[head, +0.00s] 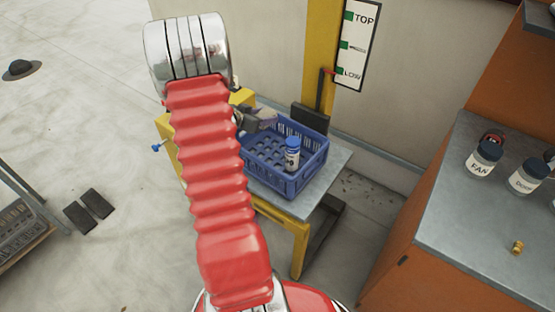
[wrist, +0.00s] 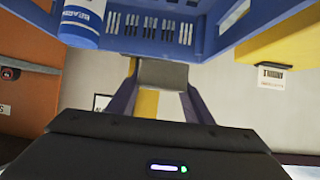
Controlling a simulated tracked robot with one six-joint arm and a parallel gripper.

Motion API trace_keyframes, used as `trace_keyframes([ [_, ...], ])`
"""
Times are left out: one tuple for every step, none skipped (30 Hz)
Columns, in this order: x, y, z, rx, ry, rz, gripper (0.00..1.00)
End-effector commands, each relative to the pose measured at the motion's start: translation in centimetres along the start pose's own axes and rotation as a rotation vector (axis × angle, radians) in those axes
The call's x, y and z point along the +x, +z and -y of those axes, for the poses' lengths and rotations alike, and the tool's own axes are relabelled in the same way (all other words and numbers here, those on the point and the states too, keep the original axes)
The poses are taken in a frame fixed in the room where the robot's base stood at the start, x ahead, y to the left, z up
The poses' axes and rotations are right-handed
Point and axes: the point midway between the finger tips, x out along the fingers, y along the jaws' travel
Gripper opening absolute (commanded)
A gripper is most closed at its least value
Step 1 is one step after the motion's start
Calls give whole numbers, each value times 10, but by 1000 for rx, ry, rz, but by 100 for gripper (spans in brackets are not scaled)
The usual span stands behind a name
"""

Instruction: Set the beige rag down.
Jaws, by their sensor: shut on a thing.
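My gripper (wrist: 162,82) has its two blue fingers shut on a flat, dull grey-beige piece, the beige rag (wrist: 162,73). The rag shows between the fingertips in the wrist view, and its far side is hidden. In the head view my gripper (head: 260,117) is partly behind my red arm, at the back left corner of a blue crate (head: 312,168). The rag cannot be told apart from the gripper there. The crate's slotted wall also fills the top of the wrist view (wrist: 225,35). I cannot tell whether the rag touches the crate.
A blue-capped white bottle (head: 292,155) stands in the crate, which has round compartments. The crate is on a grey-topped yellow stand (head: 325,180) with some bare top at right. An orange cabinet's grey counter (head: 455,215) holds labelled jars (head: 484,160). A level sign (head: 357,45) hangs behind.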

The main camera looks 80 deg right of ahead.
Motion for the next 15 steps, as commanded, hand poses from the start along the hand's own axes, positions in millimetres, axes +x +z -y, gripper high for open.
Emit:
trace_keyframes([
  [0, 0, 0, 0, 0, 0, 24],
  [0, 0, 0, 0, -1, 0, 24],
  [0, 0, 0, 0, -1, 0, 24],
  [0, 0, 0, 0, -1, 0, 24],
  [0, 0, 0, -1, -1, 0, 24],
  [0, 0, 1, -1, -1, 0, 24],
  [0, 0, 1, -1, -1, 0, 24],
  [0, 1, 1, -2, -2, 0, 24],
  [1, 3, 1, -2, -2, 0, 24],
  [2, 4, 1, -3, -2, 0, 24],
  [3, 7, 1, -4, -1, 0, 24],
  [5, 11, 1, -4, -1, 1, 24],
  [7, 15, 0, -4, 0, 2, 24],
  [9, 18, 0, -5, 0, 2, 24],
  [12, 24, 0, -5, -1, 1, 24],
])
